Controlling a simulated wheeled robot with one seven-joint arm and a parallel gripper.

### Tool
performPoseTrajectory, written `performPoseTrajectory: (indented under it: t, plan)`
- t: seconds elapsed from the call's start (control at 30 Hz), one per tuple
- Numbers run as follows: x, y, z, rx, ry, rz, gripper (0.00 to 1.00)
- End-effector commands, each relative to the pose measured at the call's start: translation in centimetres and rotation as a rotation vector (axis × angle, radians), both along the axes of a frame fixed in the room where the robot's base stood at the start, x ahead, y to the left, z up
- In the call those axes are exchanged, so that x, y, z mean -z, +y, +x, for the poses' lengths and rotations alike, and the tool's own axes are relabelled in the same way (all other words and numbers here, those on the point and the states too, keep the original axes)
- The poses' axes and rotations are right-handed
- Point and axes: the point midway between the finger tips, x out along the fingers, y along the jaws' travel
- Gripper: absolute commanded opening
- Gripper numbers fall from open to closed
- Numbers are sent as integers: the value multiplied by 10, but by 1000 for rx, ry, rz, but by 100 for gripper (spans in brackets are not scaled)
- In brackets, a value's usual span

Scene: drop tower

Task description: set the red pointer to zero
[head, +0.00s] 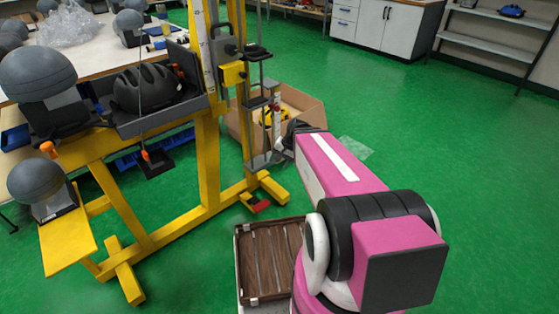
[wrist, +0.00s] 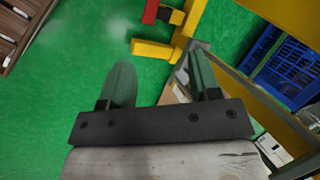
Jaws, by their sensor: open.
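The yellow drop tower (head: 205,150) stands left of centre in the head view, with a pale marked scale (head: 204,40) on its upright. A yellow block (head: 233,73) and dark brackets sit beside the scale.
A red piece (head: 261,206) lies on the tower's foot; it also shows in the wrist view (wrist: 151,12). A black helmet (head: 145,88) rests on a grey tray. A cardboard box (head: 302,108) stands behind my arm, and a wooden slatted crate (head: 270,258) in front. Open floor lies right.

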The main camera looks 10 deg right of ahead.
Motion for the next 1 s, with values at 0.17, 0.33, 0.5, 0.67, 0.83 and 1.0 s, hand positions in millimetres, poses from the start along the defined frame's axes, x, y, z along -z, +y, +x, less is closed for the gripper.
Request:
performPoseTrajectory:
  t: [0.17,0.33,0.5,0.67,0.83,1.0]
  plan:
    - [-1,3,7,58,1,54,57]
    - [-7,10,32,257,14,246,57]
    - [-21,10,69,537,57,527,57]
    - [-41,-5,108,821,130,836,57]
    - [-61,-38,146,1097,243,1176,57]
    - [-74,-74,170,1287,353,1451,57]
